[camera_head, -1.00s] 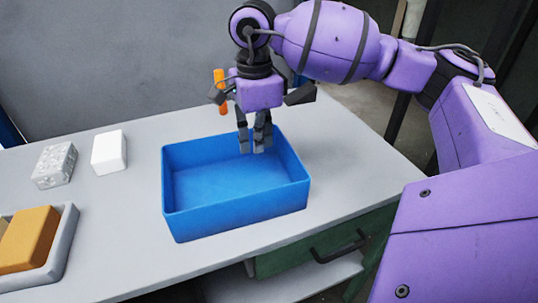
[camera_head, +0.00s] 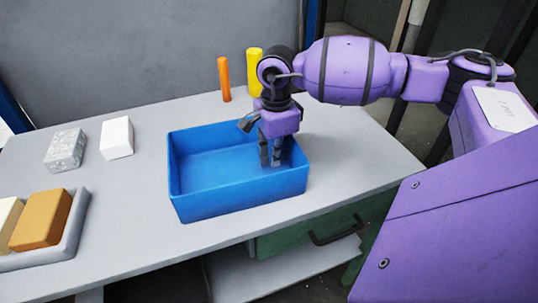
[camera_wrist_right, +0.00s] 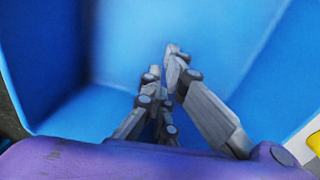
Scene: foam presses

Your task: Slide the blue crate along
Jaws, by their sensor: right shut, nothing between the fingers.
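The blue crate (camera_head: 240,206) is an open, empty box standing on the grey table. My right gripper (camera_head: 271,163) is shut and empty, pointing down inside the crate near its right end. In the right wrist view the closed fingers (camera_wrist_right: 167,72) reach down into the crate, with its blue walls (camera_wrist_right: 40,60) around them. I cannot tell whether the fingertips touch a wall or the floor. My left gripper is not in view.
An orange cylinder (camera_head: 224,79) and a yellow cylinder (camera_head: 254,70) stand behind the crate. A white block (camera_head: 117,138) and a grey speckled block (camera_head: 65,150) lie to the left. A grey tray (camera_head: 75,228) holds an orange block (camera_head: 41,218). The table (camera_head: 370,165) is bare right of the crate.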

